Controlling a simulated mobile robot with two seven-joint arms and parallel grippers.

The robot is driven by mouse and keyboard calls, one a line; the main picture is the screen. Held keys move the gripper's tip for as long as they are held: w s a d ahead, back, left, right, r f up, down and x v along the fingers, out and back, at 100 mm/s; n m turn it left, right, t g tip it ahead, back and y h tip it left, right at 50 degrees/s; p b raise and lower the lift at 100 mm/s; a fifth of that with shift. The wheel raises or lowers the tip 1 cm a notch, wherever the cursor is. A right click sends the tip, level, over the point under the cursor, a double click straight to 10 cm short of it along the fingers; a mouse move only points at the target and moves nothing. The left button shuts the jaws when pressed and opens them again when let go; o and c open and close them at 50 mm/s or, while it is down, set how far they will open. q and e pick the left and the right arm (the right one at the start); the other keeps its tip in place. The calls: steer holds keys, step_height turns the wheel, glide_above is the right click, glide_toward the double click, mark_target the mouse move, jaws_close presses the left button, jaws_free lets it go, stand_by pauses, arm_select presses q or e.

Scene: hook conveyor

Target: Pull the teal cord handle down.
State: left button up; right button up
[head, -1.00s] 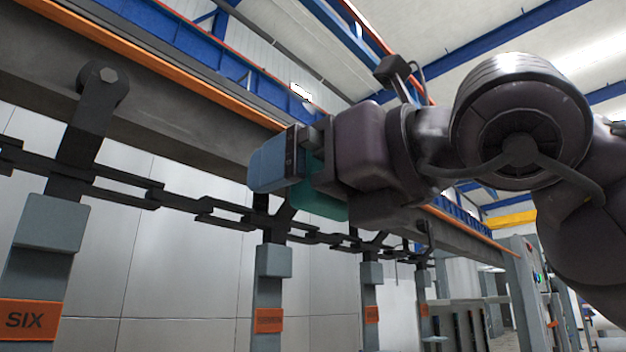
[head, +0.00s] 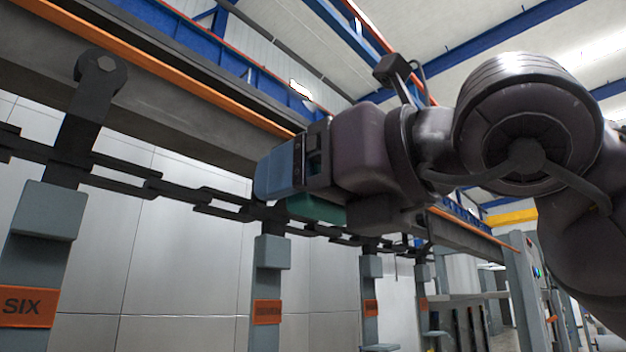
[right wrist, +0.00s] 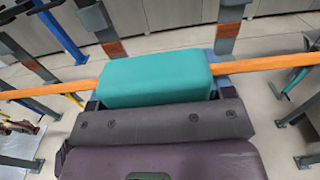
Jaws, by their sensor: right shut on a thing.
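The teal handle (head: 318,210) is a rounded block, partly covered by my right gripper in the head view. It shows more fully in the right wrist view (right wrist: 155,78), just beyond the dark edge of the gripper. My right gripper (head: 302,168) comes in from the right, beside the overhead chain, and is shut on the teal handle. One blue part and dark finger parts sit around the handle. The cord itself cannot be made out. My left gripper is not in view.
An overhead beam (head: 150,110) with an orange edge runs along the left. Below it a dark chain (head: 215,200) carries several hanging hooks with grey blocks and orange labels, one reading SIX (head: 22,307). An orange bar (right wrist: 265,63) crosses the wrist view. Pale wall panels stand behind.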

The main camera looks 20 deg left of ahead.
step_height(320, 180, down, 4)
steer(key=shift+r+b, duration=0.2)
steer(key=shift+b, duration=0.35)
steer(key=o, duration=1.3)
steer(key=v, duration=1.1)
